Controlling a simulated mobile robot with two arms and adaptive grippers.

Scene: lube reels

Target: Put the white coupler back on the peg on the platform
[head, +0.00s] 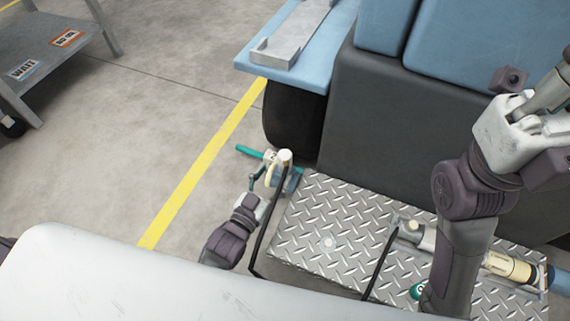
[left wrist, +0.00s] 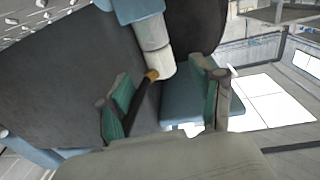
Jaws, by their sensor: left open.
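The white coupler (head: 285,156) stands at the far left corner of the diamond-plate platform (head: 340,215) in the head view, with a black hose running down from it. My left gripper (head: 268,172) is around or just beside it, with its fingers apart. In the left wrist view, the white coupler (left wrist: 158,60) with a brass-coloured tip shows between the spread green-padded fingers (left wrist: 165,105). I cannot tell whether the fingers touch it. A small round light spot (head: 328,242) lies on the platform; I cannot tell whether it is the peg.
A cream and grey fitting (head: 412,232) with a black hose lies on the platform's right part. A blue and dark grey machine (head: 400,120) stands behind. Floor left of the yellow line (head: 200,165) is clear up to the cart (head: 55,50).

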